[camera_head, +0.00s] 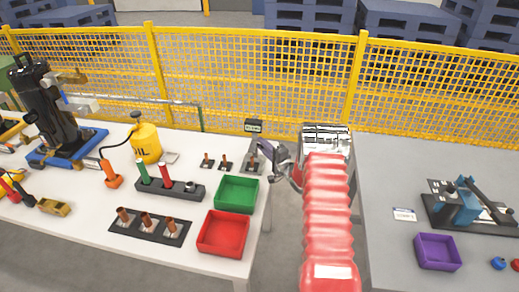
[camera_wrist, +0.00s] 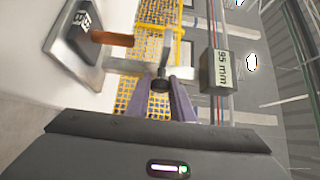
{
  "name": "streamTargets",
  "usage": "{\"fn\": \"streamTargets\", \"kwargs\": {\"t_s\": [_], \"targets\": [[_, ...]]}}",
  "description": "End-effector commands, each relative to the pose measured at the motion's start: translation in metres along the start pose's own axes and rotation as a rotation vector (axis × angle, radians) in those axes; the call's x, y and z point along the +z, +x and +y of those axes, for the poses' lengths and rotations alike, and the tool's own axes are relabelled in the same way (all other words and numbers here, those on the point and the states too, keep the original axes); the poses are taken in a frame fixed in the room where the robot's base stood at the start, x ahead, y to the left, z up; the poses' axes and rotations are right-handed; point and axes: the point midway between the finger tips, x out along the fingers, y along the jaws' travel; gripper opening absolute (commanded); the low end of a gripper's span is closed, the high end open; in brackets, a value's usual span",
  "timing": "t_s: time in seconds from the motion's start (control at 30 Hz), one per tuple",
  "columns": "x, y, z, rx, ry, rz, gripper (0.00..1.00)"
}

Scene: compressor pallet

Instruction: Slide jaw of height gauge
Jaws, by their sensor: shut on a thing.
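The height gauge stands at the right edge of the white table, with its small dark display (camera_head: 253,126) on top. In the wrist view the display (camera_wrist: 220,70) seems to read 95 mm. My gripper (camera_head: 283,163) is beside the gauge, on its right. In the wrist view my gripper's two purple-grey fingers (camera_wrist: 158,100) close around a dark round knob (camera_wrist: 160,84) on the grey jaw (camera_wrist: 168,50). A copper pin (camera_wrist: 110,38) on a labelled base (camera_wrist: 78,32) is near the jaw, with a gap visible between them. The exact finger contact is partly hidden.
A green bin (camera_head: 237,194) and a red bin (camera_head: 223,233) lie close to the gauge. A yellow mesh fence (camera_head: 255,75) runs behind. The grey table (camera_head: 385,175) is to the right, across a gap.

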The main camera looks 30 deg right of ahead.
Motion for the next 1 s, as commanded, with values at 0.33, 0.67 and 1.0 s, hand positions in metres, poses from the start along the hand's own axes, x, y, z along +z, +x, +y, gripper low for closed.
{"fn": "streamTargets", "kwargs": {"t_s": [0.33, 0.67, 1.0], "targets": [[-0.003, -0.001, -0.004, -0.007, -0.002, 0.006, 0.27], [-0.003, -0.001, -0.002, -0.004, -0.001, 0.005, 0.39], [-0.003, -0.016, -0.001, -0.002, -0.001, 0.005, 0.39]]}}
